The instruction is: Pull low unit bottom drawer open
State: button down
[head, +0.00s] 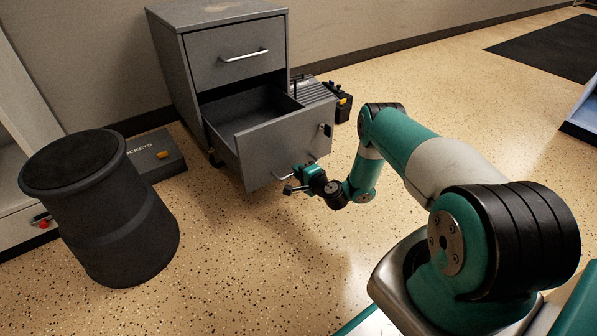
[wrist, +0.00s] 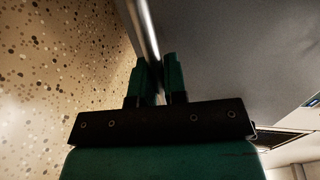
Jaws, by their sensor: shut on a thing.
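The low grey unit (head: 175,62) stands against the wall with two drawers. Its bottom drawer (head: 265,150) is pulled well out, and its empty-looking inside shows from above. Its top drawer (head: 232,52) is shut. My gripper (head: 292,184) is at the lower part of the bottom drawer's front, shut on the drawer's handle (wrist: 147,38). In the wrist view the silver handle bar runs down between the two fingers of my gripper (wrist: 157,65). In the head view the gripper and wrist cover part of the handle.
A black round stool (head: 110,215) stands on the floor left of the drawer. A dark grey case (head: 158,150) lies behind it by the wall. A ridged grey case (head: 313,90) lies right of the unit. Speckled floor in front of the drawer is clear.

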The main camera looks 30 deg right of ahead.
jog(key=shift+a, duration=0.3)
jog(key=c, duration=1.2)
grip_release()
jog(key=shift+d, duration=0.2)
jog(key=p+v, duration=1.7)
jog(key=p, duration=0.1)
jog(key=shift+s+p, duration=0.25)
jog(key=shift+p, duration=0.05)
